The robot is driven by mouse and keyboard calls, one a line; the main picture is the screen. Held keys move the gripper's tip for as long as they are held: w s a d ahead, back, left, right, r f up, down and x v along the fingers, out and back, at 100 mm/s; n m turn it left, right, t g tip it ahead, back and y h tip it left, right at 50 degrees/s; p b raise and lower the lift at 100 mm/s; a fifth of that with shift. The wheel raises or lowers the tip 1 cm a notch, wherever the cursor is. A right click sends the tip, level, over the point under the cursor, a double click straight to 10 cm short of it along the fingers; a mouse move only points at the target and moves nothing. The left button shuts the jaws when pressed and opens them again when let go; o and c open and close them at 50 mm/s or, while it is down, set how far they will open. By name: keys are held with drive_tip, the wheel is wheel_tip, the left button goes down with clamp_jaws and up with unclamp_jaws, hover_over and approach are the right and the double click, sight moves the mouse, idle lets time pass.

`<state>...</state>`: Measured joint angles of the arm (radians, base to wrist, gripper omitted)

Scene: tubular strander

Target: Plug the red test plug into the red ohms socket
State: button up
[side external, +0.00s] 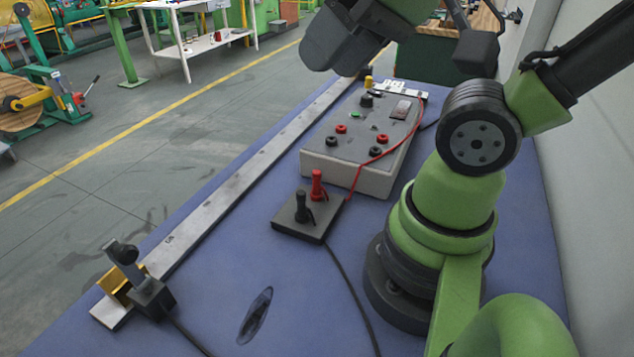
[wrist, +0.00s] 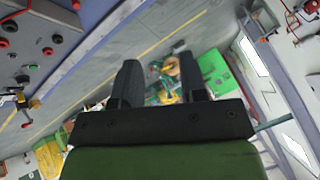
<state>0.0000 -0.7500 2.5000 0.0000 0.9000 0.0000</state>
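The red test plug (side external: 317,185) stands upright in a dark holder block (side external: 290,228), beside a black plug (side external: 301,207). The grey tester box (side external: 345,177) stands behind the holder, with red sockets (side external: 341,128) and black sockets (side external: 376,151) on its top. The labels are too small to read, so I cannot tell which red socket is ohms. My gripper (wrist: 158,64) has its two fingers wide apart in the wrist view, with nothing between them. It is high up, away from the plug; its fingers do not show in the side view. The tester's sockets show at the wrist view's left.
A red lead (side external: 408,140) arcs over the tester's right side. A metal rail (side external: 210,200) runs along the blue bench's (side external: 215,290) left edge, with a black clamp (side external: 150,297) at its near end. The bench front is mostly clear, crossed by black cables.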

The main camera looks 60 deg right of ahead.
drive_tip(key=shift+o, duration=0.3)
drive_tip(key=g+h, duration=0.2)
drive_tip(key=g, duration=0.5)
hover_over(317, 171)
drive_tip(key=shift+m, duration=0.4)
drive_tip(key=f, duration=1.7)
drive_tip(key=shift+s, duration=0.35)
wheel_tip(317, 171, down, 4)
drive_tip(key=shift+d, duration=0.1)
drive_tip(key=shift+w+f, duration=0.2)
drive_tip(key=shift+f, duration=1.4)
drive_tip(key=shift+w+f, duration=0.15)
drive_tip(key=shift+f, duration=1.4)
clamp_jaws()
